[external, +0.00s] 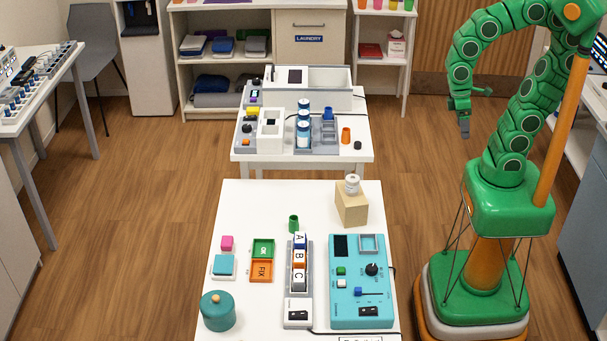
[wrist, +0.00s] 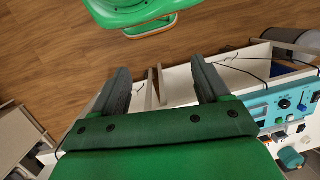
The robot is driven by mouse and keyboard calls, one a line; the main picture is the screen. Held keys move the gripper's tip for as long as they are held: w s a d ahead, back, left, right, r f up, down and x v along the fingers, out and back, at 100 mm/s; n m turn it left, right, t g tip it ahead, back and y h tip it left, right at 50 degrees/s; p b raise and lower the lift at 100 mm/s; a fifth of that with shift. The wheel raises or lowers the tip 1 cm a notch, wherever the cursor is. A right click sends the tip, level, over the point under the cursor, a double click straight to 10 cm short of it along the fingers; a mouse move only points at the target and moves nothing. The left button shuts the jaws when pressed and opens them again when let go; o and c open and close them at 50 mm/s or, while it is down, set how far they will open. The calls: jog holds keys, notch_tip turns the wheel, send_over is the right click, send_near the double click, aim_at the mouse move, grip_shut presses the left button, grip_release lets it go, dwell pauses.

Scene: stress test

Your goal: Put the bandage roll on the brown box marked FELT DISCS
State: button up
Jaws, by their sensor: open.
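A small white roll (external: 352,184), which looks like the bandage roll, sits upright on top of a light brown box (external: 351,209) at the back right of the near white table. No lettering can be read on the faces of the box that show. My gripper (external: 473,108) hangs in the air to the right of the tables, well apart from the roll and box. In the wrist view my gripper (wrist: 162,84) is open, with nothing between its fingers. I cannot make out the roll or the box in the wrist view.
The near table (external: 212,240) holds a teal control panel (external: 361,300), a rack with lettered blocks (external: 299,265), a green cup (external: 293,223), green and orange trays (external: 262,262) and a teal pot (external: 218,311). A second table (external: 360,155) with devices stands behind it. Floor is clear at left.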

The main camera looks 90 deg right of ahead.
jog(key=shift+s+d+r+n+t+h, duration=0.15)
jog(key=shift+s+d+r+n+h, duration=0.1)
jog(key=shift+s+d, duration=0.25)
jog(key=shift+s+d+r+n+t+h, duration=0.15)
jog(key=shift+s+d+r+n+h, duration=0.15)
jog(key=shift+d, duration=0.3)
